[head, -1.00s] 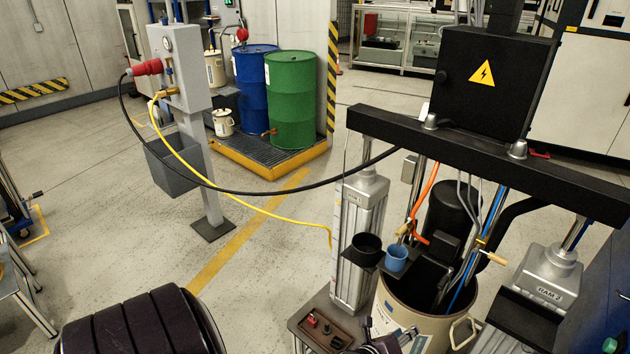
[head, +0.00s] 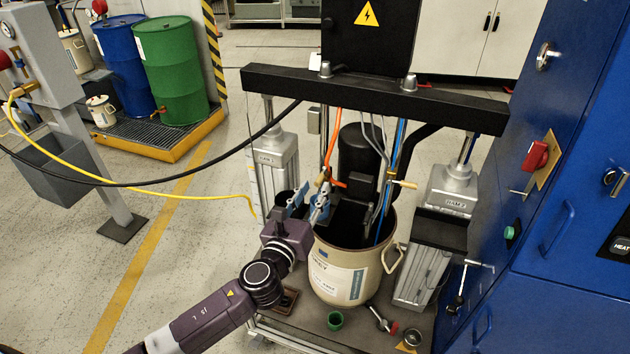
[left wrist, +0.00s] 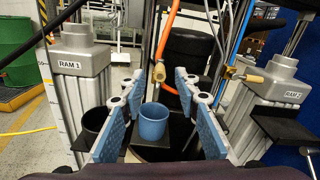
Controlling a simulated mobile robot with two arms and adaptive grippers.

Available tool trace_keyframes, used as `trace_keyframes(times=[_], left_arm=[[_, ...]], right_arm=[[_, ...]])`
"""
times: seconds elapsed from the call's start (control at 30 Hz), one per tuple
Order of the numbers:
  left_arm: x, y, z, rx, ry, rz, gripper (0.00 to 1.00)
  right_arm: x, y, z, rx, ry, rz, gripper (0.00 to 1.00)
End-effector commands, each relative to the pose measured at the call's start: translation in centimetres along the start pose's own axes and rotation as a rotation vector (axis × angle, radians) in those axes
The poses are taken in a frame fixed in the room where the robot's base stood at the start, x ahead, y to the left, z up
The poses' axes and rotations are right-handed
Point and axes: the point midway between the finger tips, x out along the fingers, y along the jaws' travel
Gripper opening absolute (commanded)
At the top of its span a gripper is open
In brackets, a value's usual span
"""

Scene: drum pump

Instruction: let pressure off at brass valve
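The drum pump stands over a cream drum (head: 345,275) under a black crossbeam. A brass valve (head: 321,181) sits at the lower end of an orange hose, above the drum's left rim; it also shows in the left wrist view (left wrist: 158,73). A second brass fitting with a wooden-coloured handle (head: 402,184) is to its right, also in the left wrist view (left wrist: 252,78). My left gripper (head: 306,202) is open, its blue-padded fingers apart (left wrist: 160,105), pointing toward the first brass valve, with nothing gripped. My right gripper is not in view.
A blue cup (left wrist: 154,121) and a black cup (left wrist: 97,121) stand on a holder near the fingers. RAM 1 (head: 275,165) and RAM 2 (head: 451,190) flank the drum. A yellow hose (head: 150,191) hangs at left; blue cabinets (head: 560,150) close the right side.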

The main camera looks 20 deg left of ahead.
Motion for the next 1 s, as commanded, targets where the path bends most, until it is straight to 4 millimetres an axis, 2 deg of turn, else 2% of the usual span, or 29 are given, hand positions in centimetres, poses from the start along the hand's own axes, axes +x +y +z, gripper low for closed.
trace_keyframes(times=[0.1,0.3,0.63,0.9,1.0], left_arm=[[1.9,-0.1,0.1,-0.002,0.000,0.000,0.29],[3.6,0.0,0.0,-0.003,0.002,0.000,0.29],[3.9,0.0,-0.1,-0.003,0.003,0.000,0.29],[3.9,0.0,-0.1,-0.003,0.003,0.000,0.01],[3.9,0.0,-0.1,-0.003,0.003,0.000,0.00]], right_arm=[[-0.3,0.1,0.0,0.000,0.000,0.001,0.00],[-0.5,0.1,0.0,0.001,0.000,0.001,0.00],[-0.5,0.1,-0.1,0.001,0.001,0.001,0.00],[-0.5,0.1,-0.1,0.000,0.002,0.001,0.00],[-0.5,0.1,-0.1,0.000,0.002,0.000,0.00]])
